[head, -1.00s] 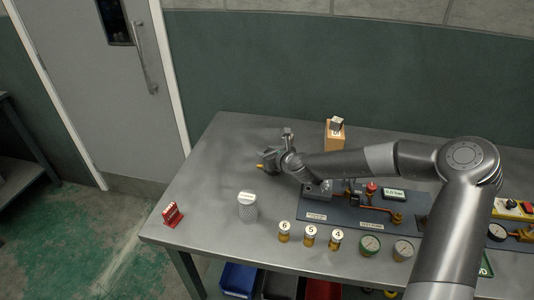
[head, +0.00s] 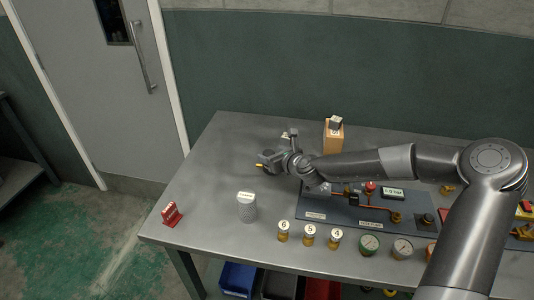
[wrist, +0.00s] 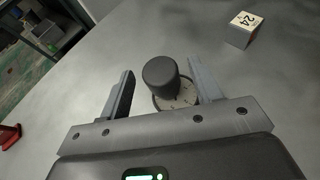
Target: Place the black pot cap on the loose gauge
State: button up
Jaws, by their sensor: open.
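The black pot cap (wrist: 160,75), a dark ribless cylinder, stands over the pale dial of the loose gauge (wrist: 187,97) in the wrist view. It covers much of the dial, and whether it is fully seated cannot be told. My gripper (wrist: 160,83) is open, one finger on each side of the cap, with visible gaps. In the head view my gripper (head: 270,161) is low over the back left of the table. The gauge and cap cannot be made out clearly there.
A pale cube marked 24 (wrist: 244,29) lies beyond the right finger. A wooden block (head: 333,138) stands behind my arm.

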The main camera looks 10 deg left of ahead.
jog(key=v, duration=0.8)
jog(key=shift+s, duration=0.1)
jog(key=s+f+n+g, duration=0.1)
jog(key=n, duration=0.1)
jog(key=s+f+n+g+h, duration=0.1)
jog(key=s+f+n, duration=0.1)
jog(key=n, duration=0.1)
jog(key=s+d+f+n+g+h, duration=0.1)
jog(key=s+n, duration=0.1)
jog(key=shift+s+f+n, duration=0.15)
jog(key=shift+f+n, duration=0.05)
jog(key=shift+n, duration=0.2)
jog(key=s+d+n+h, duration=0.1)
jog(key=n, duration=0.1)
jog(key=s+d+n+g+h, duration=0.1)
jog(key=d, duration=0.1)
jog(key=s+d+n+h, duration=0.1)
jog(key=n, duration=0.1)
jog(key=shift+s+d+r+n, duration=0.1)
jog(key=shift+s+d+n, duration=0.2)
jog(key=shift+s+d, duration=0.1)
jog(key=s+d+r+n+h, duration=0.2)
jog(key=s+d+r+n, duration=0.4)
jog(key=s+d+r, duration=0.2)
jog(key=s+d+r+n+h, duration=0.2)
jog(key=s+d+r+n, duration=0.5)
jog(key=s+r, duration=0.5)
jog(key=s+d, duration=0.2)
jog(key=s, duration=0.1)
jog(key=shift+s+d+n+h, duration=0.3)
